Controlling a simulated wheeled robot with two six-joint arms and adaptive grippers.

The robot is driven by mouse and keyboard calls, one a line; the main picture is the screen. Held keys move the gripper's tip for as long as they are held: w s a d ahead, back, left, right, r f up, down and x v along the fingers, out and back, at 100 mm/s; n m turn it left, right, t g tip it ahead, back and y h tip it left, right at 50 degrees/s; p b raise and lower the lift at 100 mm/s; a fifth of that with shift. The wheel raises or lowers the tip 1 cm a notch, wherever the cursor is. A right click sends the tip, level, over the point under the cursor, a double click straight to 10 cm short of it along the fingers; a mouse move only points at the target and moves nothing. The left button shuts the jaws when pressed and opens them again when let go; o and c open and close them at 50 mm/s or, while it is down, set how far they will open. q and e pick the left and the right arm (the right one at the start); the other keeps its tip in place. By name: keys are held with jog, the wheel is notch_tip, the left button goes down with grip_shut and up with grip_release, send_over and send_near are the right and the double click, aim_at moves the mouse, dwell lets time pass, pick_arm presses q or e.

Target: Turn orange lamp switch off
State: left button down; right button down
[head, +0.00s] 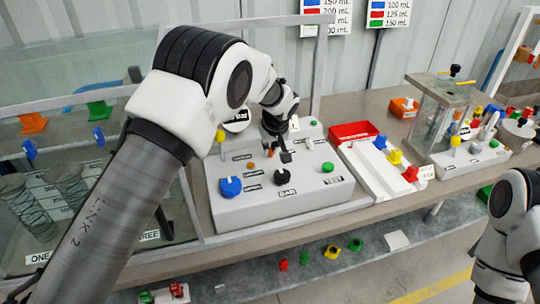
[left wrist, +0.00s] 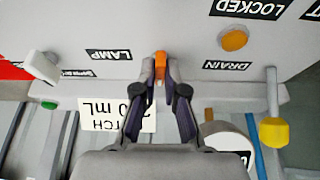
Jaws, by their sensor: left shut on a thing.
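The orange lamp switch (left wrist: 160,62) is a small orange tab on the grey panel, beside the LAMP label (left wrist: 109,56) in the left wrist view. My left gripper (left wrist: 160,72) is shut on it, with a fingertip on each side. In the head view my left gripper (head: 285,152) reaches down to the back middle of the grey control box (head: 300,200). There the orange switch is hidden by the gripper. My right gripper is out of view; only part of the right arm shows at the right edge.
The box carries a blue knob (head: 231,187), a black knob (head: 282,177), a green button (head: 327,167) and a yellow-tipped lever (head: 220,137). An orange round button (left wrist: 234,40) sits by the DRAIN label. A red tray (head: 353,131) stands right of the box.

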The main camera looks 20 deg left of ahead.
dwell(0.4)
pick_arm(q)
jog(key=c, duration=1.2)
grip_release()
jog(key=shift+c, duration=0.2)
jog(key=shift+d, duration=0.1)
jog(key=v, duration=1.2)
jog(key=shift+r, duration=0.1)
